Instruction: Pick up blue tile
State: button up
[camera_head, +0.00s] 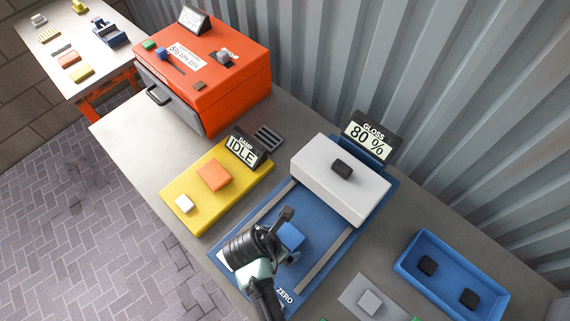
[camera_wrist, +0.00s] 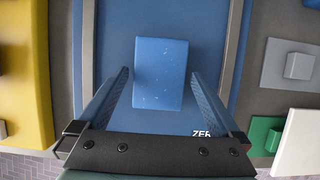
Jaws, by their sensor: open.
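The blue tile (camera_head: 291,237) lies on the blue bed of the gloss meter (camera_head: 262,226), between its two grey rails. In the wrist view the blue tile (camera_wrist: 161,73) shows as a blue block with small pale specks on its top. My gripper (camera_head: 283,235) is over the bed, and its arm partly covers the tile in the head view. In the wrist view my gripper (camera_wrist: 159,85) is open, with one finger on each side of the tile's near part. There is a visible gap on both sides. I cannot tell the height of the fingertips above the bed.
The white housing (camera_head: 340,180) of the gloss meter stands behind the tile, with a display reading 80 %. A yellow device (camera_head: 240,192) with an orange tile is to the left. A blue tray (camera_head: 450,278) with two dark blocks is to the right. An orange box (camera_head: 228,75) stands farther back.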

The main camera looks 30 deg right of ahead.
jog(key=c, duration=1.4)
jog(key=shift+r, duration=0.15)
